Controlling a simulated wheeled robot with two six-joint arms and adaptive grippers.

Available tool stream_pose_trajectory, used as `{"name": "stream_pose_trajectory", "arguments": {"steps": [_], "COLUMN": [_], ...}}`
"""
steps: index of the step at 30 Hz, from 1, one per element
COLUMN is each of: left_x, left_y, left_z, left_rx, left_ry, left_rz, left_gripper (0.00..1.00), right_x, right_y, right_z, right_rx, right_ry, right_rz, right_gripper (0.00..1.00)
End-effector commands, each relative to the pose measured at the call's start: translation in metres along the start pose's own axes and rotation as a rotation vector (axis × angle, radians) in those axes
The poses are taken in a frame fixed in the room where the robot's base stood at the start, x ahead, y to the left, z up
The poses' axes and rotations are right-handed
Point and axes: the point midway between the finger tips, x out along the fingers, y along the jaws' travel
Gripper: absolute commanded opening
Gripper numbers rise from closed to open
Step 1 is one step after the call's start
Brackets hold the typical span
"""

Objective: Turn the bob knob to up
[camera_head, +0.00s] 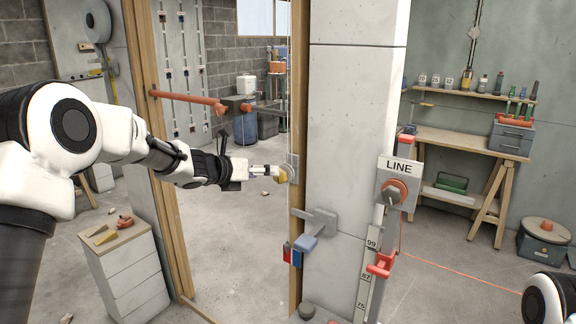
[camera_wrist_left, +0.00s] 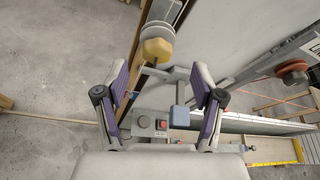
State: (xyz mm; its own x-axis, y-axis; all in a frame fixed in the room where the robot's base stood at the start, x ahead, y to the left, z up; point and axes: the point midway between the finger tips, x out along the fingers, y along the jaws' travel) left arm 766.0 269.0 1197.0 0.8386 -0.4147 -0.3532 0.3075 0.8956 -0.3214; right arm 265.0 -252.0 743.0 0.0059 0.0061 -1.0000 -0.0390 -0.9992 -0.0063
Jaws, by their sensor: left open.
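A yellow faceted knob (camera_head: 262,174) sits on a round grey disc (camera_head: 286,173) at the wooden post's edge in the head view; I take it for the bob knob. In the left wrist view the yellow knob (camera_wrist_left: 156,50) and its pale disc (camera_wrist_left: 153,33) are at the top centre. No label for it is readable. My left gripper (camera_head: 243,172) reaches toward it from the left. In the wrist view its two fingers (camera_wrist_left: 159,76) are spread wide and empty, with the knob beyond the tips, roughly between them. My right gripper is out of view.
A box marked LINE with a red knob (camera_head: 395,191) stands right of the concrete pillar (camera_head: 345,130). A grey bracket (camera_head: 316,222) with red and blue blocks (camera_head: 302,248) sits below the yellow knob. A red bar (camera_head: 185,98) crosses the opening. A drawer cabinet (camera_head: 127,270) stands lower left.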

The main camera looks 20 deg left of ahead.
Motion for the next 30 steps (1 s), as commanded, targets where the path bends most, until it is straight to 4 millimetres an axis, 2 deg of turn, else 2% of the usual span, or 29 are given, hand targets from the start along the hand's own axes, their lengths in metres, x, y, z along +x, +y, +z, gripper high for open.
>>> {"name": "stream_pose_trajectory", "arguments": {"steps": [10, 14, 20, 23, 25, 26, 30], "left_x": [0.062, 0.073, 0.074, 0.074, 0.074, 0.074, 0.074], "left_y": [0.0, 0.0, 0.001, 0.001, 0.001, 0.001, 0.001], "left_z": [-0.002, -0.004, -0.005, -0.005, -0.005, -0.005, -0.005], "left_rx": [-0.001, -0.003, -0.004, -0.004, -0.004, -0.004, -0.004], "left_ry": [0.004, 0.004, 0.004, 0.004, 0.004, 0.004, 0.004], "left_rz": [0.0, -0.001, -0.001, -0.001, -0.001, -0.001, -0.001], "left_gripper": [0.68, 0.68, 0.68, 0.36, 0.12, 0.07, 0.07], "right_x": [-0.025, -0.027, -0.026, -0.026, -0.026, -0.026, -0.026], "right_y": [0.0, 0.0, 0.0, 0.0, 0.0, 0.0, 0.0], "right_z": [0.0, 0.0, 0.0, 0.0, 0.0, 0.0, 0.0], "right_rx": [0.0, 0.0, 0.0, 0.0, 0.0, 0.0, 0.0], "right_ry": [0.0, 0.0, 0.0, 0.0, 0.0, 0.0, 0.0], "right_rz": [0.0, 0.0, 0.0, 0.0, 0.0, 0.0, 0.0], "right_gripper": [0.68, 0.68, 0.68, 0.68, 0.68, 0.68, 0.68]}}
